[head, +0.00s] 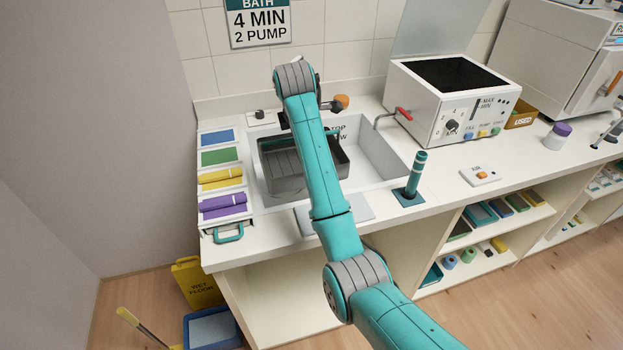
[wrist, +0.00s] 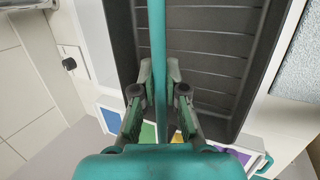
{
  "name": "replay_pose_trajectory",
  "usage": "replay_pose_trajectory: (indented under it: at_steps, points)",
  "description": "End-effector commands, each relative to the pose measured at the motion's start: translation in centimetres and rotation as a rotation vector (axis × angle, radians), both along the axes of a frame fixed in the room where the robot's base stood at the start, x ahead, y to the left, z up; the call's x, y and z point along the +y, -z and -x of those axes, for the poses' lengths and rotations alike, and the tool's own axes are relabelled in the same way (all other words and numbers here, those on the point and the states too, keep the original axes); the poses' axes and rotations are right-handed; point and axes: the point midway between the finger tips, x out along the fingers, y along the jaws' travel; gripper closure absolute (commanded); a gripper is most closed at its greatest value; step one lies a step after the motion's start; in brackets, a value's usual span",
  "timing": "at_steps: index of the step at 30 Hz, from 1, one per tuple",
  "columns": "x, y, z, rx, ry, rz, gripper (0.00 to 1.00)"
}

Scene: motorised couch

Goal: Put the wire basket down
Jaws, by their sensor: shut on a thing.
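The wire basket (head: 282,168) is a dark grey, ribbed, open-topped box over the left part of the white sink basin (head: 385,152). My arm crosses in front of it, and I cannot tell whether its bottom touches the sink. In the wrist view the basket (wrist: 225,70) looks empty, with a teal bar handle (wrist: 158,30) running across it. My gripper (wrist: 160,80) is shut on this bar, one finger on each side. In the head view my gripper is mostly hidden by the arm.
Blue, green, yellow and purple items (head: 222,180) line the counter left of the sink. A white bath unit (head: 450,100) with a red-handled spout stands to the right. A teal upright cylinder (head: 415,175) stands at the sink's front right. The basin's right part is clear.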

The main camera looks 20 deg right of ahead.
Motion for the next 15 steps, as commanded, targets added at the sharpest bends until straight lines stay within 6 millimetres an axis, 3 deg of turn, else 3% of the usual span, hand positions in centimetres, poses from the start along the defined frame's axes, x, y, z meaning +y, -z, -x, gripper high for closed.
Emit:
replay_pose_trajectory:
  at_steps: [9,15]
  points:
    - [0.0,7.3,0.1,0.005,0.0,0.0,1.0]
    - [0.0,10.7,0.0,0.001,0.0,0.0,1.0]
